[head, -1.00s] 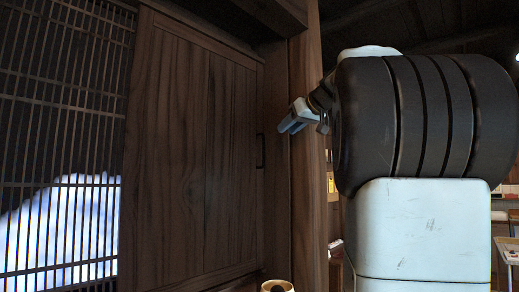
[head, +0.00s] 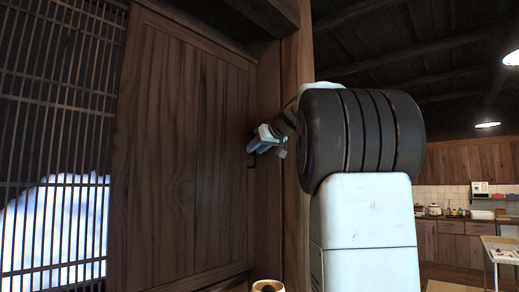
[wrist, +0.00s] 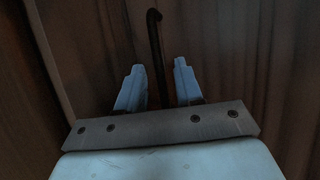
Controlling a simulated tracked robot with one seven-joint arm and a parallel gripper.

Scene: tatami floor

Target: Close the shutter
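The shutter (head: 185,150) is a dark brown wooden panel, to the right of a lattice window in the head view. My gripper (head: 254,143) is at the shutter's right edge, over the upper part of its handle; only a dark lower piece of the handle (head: 251,163) shows below it. In the wrist view my gripper (wrist: 159,85) is open, with two pale fingers apart. The dark, thin, hooked handle (wrist: 155,40) runs between the fingers and beyond their tips. Whether either finger touches it cannot be told. The shutter surface (wrist: 230,60) fills the wrist view's background.
The lattice window (head: 50,130) is on the left, with a bright pale shape behind its bars. A wooden post (head: 297,110) stands right of the shutter. A round pale object (head: 268,286) shows at the bottom edge. A kitchen counter (head: 450,225) and a small table (head: 503,252) are far right.

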